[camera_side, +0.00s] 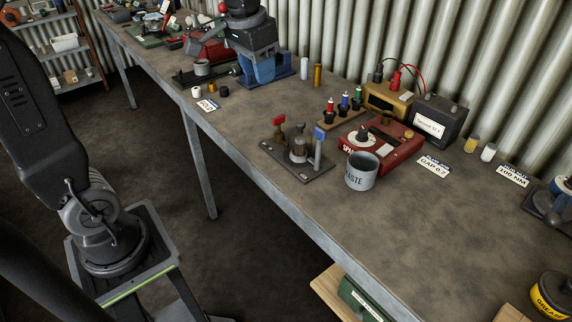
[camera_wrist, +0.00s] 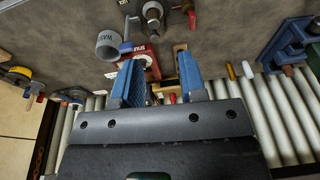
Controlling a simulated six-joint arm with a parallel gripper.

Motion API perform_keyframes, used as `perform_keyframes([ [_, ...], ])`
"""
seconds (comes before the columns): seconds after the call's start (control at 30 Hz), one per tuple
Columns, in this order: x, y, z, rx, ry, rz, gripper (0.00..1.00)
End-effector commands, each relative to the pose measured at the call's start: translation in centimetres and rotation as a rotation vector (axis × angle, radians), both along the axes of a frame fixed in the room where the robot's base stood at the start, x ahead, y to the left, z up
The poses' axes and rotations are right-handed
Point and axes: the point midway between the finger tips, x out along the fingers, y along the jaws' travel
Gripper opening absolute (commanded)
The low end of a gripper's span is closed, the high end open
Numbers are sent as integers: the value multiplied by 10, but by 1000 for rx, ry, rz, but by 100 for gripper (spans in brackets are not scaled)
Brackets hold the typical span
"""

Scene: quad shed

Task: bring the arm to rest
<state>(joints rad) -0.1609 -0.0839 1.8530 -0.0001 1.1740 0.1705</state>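In the wrist view my gripper (camera_wrist: 159,60) has its two blue fingers wide apart, with no thing held between them. The bench and the things on it lie beyond the fingertips. The nearer bench things are a grey waste cup (camera_side: 362,172), a red box with a dial (camera_side: 382,142) and a dark fixture plate (camera_side: 297,158) with red and blue handles. The waste cup also shows in the wrist view (camera_wrist: 109,44), left of the fingers.
A stand with coloured pieces (camera_side: 343,112), a black box (camera_side: 438,121) and a yellow-faced box (camera_side: 390,98) stand near the corrugated wall (camera_side: 480,60). A blue vise (camera_side: 264,69) is farther along the bench. A yellow grease tin (camera_side: 553,294) is at the lower right.

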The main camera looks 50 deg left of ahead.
Motion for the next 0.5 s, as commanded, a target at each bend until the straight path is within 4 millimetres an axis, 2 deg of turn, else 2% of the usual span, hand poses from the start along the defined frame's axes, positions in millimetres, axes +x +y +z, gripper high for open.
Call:
perform_keyframes([
  [0.03, -20, -10, 3, 3, -36, -5, 38],
  [0.1, -44, -21, 1, 2, -80, -3, 38],
  [0.3, -109, -45, -16, -11, -203, -3, 38],
  [0.4, -132, -52, -28, -21, -248, -2, 38],
  [0.5, -146, -55, -38, -29, -278, 0, 38],
])
